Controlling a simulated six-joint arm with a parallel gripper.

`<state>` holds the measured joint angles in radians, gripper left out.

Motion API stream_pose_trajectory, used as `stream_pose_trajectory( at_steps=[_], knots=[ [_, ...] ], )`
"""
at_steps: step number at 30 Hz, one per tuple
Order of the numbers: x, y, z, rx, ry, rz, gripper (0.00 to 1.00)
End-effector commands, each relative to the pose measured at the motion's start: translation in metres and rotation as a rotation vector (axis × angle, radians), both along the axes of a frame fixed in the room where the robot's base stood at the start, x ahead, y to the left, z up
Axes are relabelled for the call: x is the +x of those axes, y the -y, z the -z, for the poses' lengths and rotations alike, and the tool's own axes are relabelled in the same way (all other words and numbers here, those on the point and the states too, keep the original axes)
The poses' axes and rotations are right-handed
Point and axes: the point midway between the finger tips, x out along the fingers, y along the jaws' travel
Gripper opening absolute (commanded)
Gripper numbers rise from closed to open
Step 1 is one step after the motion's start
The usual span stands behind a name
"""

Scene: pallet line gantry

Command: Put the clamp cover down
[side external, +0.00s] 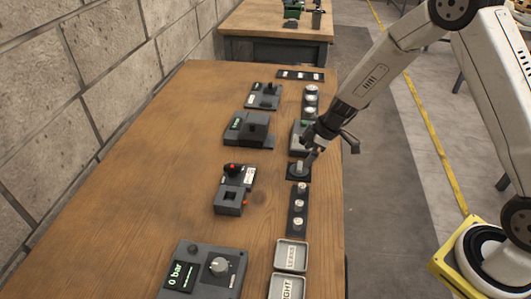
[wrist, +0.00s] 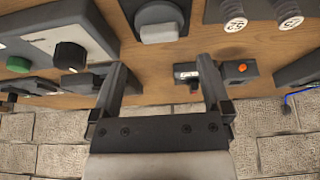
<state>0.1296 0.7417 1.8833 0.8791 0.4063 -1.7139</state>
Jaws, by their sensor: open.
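My gripper (side external: 310,155) is open and empty, with its fingers spread in the wrist view (wrist: 161,66). It hangs above the right side of the wooden bench, close to a dark square base with a short grey post (side external: 298,168). A dark base with a rounded grey block (wrist: 159,30) shows beyond the fingertips in the wrist view. I cannot tell for sure which part is the clamp cover. A dark unit with a raised block (side external: 252,129) and a unit with a red knob and a square opening (side external: 233,190) stand left of my gripper.
A strip with several round pieces (side external: 298,207) lies just in front of the square base. Two labelled trays (side external: 291,254) and a gauge box reading 0 bar (side external: 203,272) are nearer. A stone wall (side external: 70,120) bounds the left. The bench's left half (side external: 130,180) is clear.

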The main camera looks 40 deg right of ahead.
Motion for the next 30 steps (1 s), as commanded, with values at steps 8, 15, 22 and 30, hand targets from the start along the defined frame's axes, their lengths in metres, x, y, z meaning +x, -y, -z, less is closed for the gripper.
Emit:
stream_pose_trajectory(
  at_steps=[8, 15, 22, 30],
  knots=[
    [-0.010, 0.010, -0.034, 0.000, 0.003, 0.001, 0.98],
    [-0.016, 0.016, -0.057, 0.001, 0.002, 0.000, 0.98],
    [-0.020, 0.019, -0.065, 0.000, 0.000, 0.000, 0.98],
    [-0.020, 0.019, -0.066, 0.001, -0.001, 0.000, 0.98]
  ],
)
